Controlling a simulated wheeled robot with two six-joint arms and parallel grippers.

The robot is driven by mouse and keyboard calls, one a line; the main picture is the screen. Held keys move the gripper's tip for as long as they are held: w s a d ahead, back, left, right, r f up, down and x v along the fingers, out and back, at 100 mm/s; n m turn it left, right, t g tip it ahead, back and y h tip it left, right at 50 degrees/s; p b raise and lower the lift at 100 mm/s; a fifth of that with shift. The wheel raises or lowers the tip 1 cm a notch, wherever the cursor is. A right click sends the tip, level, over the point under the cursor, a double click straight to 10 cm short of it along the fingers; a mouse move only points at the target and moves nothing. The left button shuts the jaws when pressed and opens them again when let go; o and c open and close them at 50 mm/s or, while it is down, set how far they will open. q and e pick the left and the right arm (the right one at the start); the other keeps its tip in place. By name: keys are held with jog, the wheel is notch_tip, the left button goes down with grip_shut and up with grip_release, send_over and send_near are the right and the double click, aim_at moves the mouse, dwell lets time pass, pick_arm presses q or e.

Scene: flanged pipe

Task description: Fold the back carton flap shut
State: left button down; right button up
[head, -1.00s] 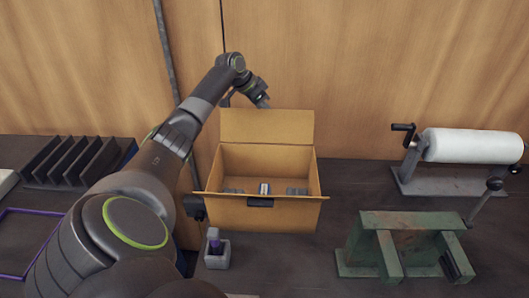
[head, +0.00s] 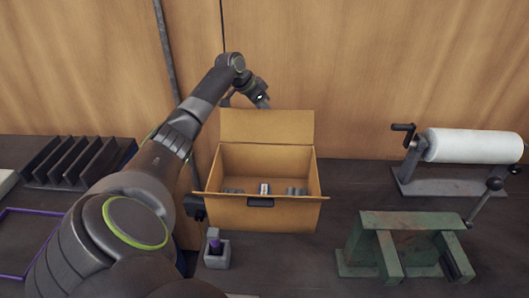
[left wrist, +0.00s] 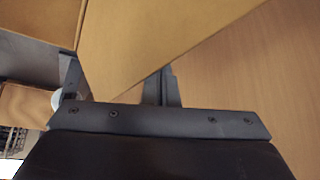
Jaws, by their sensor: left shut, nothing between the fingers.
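The cardboard carton (head: 285,215) stands open on the dark bench. Its back flap (head: 266,127) is raised behind the opening and leans away from it. In the left wrist view, a broad cardboard panel, seemingly this flap (left wrist: 150,35), crosses in front of my fingers and hides their tips. My left gripper (head: 264,103) is shut and empty at the flap's upper left edge, on its far side; I cannot tell whether it touches. My right gripper is not in view.
A white roll on a stand (head: 470,146) and a green metal stand (head: 405,222) are at right. A wooden wall (head: 400,60) rises behind. A black rack (head: 75,160) is at left.

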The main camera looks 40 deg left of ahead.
aim_at(268, 118)
pick_arm(q)
jog(key=shift+s+d+p, duration=1.45)
jog(key=shift+s+p, duration=0.25)
jog(key=shift+s, duration=0.05)
jog(key=shift+s+d+p, duration=0.9)
jog(key=shift+s+p, duration=0.1)
jog(key=shift+s, duration=0.2)
jog(key=shift+s+d+f+p, duration=0.15)
jog(key=shift+s+d+p, duration=0.65)
jog(key=shift+p, duration=0.15)
jog(key=shift+w+a+r, duration=0.1)
jog(key=shift+r, duration=0.1)
notch_tip(268, 118, up, 8)
jog(key=p, duration=0.7)
